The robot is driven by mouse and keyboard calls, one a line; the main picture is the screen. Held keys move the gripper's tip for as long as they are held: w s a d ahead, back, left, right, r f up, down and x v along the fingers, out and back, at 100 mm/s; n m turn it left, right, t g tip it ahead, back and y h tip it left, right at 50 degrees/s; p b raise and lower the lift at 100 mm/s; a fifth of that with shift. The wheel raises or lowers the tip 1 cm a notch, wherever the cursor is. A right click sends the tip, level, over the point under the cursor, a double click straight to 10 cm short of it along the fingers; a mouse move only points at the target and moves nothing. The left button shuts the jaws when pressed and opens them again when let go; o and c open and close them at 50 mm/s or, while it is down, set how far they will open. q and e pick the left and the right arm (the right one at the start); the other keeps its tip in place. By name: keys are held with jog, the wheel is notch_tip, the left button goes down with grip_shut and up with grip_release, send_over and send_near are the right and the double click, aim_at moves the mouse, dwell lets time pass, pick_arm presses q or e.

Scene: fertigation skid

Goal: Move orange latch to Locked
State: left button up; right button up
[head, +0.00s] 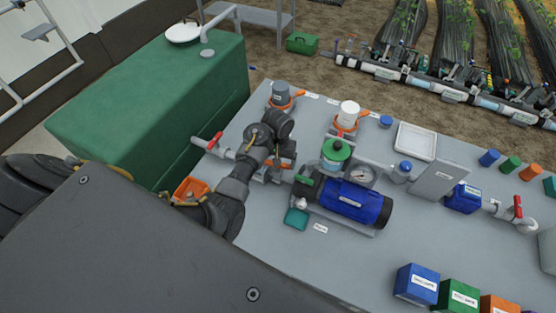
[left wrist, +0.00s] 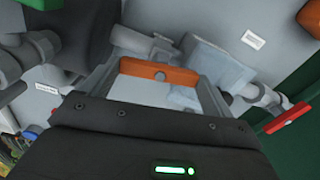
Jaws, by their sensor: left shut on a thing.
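An orange latch piece (left wrist: 158,71) lies across the space between the fingers of my left gripper (left wrist: 161,78) in the left wrist view. In the head view my left arm reaches over the left end of the grey skid table (head: 260,230). A bit of orange, which looks like the same latch, shows beside the gripper (head: 274,158). The gripper hides most of the latch and its mount. Two small white labels lie near it, too small to read. My right gripper is not in view.
A red-handled valve (head: 207,144) stands left of the gripper. A blue pump (head: 350,200) and a green-capped filter (head: 336,152) stand close on its right. A green tank (head: 150,100) is behind left. An orange bin (head: 186,186) lies near my forearm.

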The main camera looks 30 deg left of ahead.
pick_arm(q)
jog(key=shift+m, duration=1)
jog(key=shift+o, duration=0.2)
jog(key=o, duration=0.8)
jog(key=shift+c, duration=0.2)
